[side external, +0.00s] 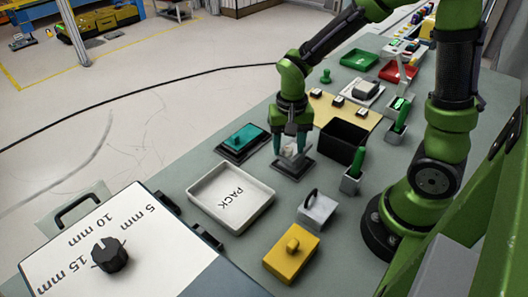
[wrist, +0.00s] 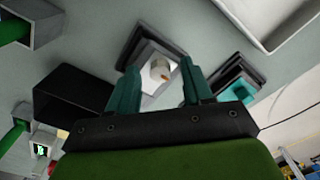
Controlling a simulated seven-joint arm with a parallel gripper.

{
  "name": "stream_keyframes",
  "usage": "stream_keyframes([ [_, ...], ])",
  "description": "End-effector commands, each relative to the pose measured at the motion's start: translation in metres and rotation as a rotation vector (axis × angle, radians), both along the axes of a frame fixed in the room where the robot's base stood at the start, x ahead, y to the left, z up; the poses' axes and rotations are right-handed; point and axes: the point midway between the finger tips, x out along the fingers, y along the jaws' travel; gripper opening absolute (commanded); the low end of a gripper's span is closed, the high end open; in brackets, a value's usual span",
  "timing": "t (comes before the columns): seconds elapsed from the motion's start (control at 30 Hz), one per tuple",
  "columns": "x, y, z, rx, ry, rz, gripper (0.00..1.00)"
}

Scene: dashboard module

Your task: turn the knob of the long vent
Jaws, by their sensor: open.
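My gripper (side external: 290,149) is open and points down over a small dark-framed unit (side external: 293,168) on the bench. In the wrist view, my gripper (wrist: 159,70) has its two teal fingers spread. A pale knob (wrist: 160,68) with a small orange-brown mark shows between them, on the light face of that dark-framed unit (wrist: 133,46). I cannot tell if the fingers touch the knob. A teal unit (side external: 246,137) with a small knob on a dark base lies to the left; it also shows at right in the wrist view (wrist: 238,91). I cannot tell which unit is the long vent.
A black open box (side external: 343,142) stands close right of my gripper. A white PACK tray (side external: 232,195) lies in front. Green-handled tools (side external: 357,162) stand in grey holders. A yellow block (side external: 292,252) and a large dial box (side external: 108,255) are nearer the camera.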

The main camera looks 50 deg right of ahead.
Motion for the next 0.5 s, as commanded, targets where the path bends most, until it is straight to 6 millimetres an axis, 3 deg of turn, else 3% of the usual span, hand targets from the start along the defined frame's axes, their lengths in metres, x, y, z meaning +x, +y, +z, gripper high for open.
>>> stream_keyframes([
  [0.2, 0.0001, 0.0000, -0.0001, 0.000, 0.000, 0.000, 0.50],
  [0.5, 0.0002, -0.0001, 0.0002, -0.001, -0.001, 0.000, 0.04],
])
